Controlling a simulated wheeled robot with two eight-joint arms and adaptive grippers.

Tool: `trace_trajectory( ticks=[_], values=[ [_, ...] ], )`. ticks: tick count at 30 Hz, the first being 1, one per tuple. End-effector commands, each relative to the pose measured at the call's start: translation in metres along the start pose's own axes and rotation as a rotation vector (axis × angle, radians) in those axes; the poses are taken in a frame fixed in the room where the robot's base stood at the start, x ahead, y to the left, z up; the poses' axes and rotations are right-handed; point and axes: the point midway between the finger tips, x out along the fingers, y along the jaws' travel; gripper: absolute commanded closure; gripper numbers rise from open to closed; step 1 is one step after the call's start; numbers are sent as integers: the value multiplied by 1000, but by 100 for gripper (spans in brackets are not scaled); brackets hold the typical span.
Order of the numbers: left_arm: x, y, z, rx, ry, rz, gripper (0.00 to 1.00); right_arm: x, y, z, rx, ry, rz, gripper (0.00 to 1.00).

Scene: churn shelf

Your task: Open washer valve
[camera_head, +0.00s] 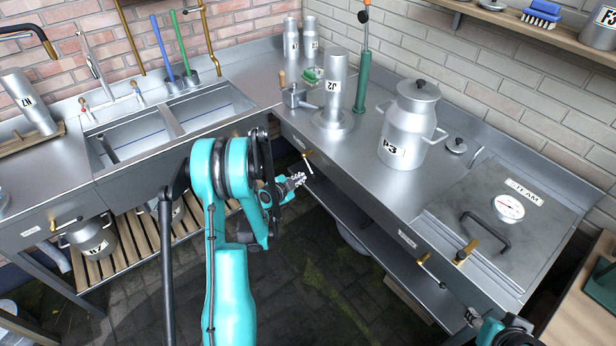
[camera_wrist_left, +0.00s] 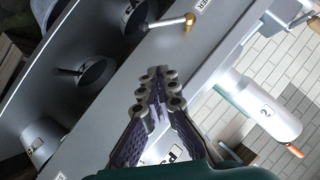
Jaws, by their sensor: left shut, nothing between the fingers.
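The valve (camera_head: 307,161) on the counter's front edge has a brass body and a thin pale lever slanting down. The valve also shows at the top of the left wrist view (camera_wrist_left: 188,21), beside a partly cut-off label ending in "ER". My left gripper (camera_head: 298,179) is shut and empty. It is just below and left of the valve in the head view, close to the lever. In the left wrist view its fingertips (camera_wrist_left: 158,82) are together, apart from the lever. Part of my right arm shows at the bottom right corner; its finger state is unclear.
The counter edge (camera_head: 365,185) runs beside the gripper, with a lower shelf (camera_head: 375,255) under it. Another brass valve (camera_head: 423,258) sits farther right. The floor in front is open.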

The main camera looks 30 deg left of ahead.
Motion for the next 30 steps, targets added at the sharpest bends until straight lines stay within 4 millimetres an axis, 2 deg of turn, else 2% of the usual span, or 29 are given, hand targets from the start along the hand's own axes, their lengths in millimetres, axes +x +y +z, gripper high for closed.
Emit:
trace_trajectory(
  ticks=[12,17,21,30],
  values=[
    [0,-2,2,46,2,-12,100,0,0,0,0,0,0,60],
    [8,-3,1,47,2,-11,100,-2,0,-2,0,0,0,60],
    [30,-2,0,47,3,-10,100,-7,0,-5,0,0,0,60],
    [96,-1,4,46,2,-10,100,14,0,10,0,0,0,60]
  ],
)
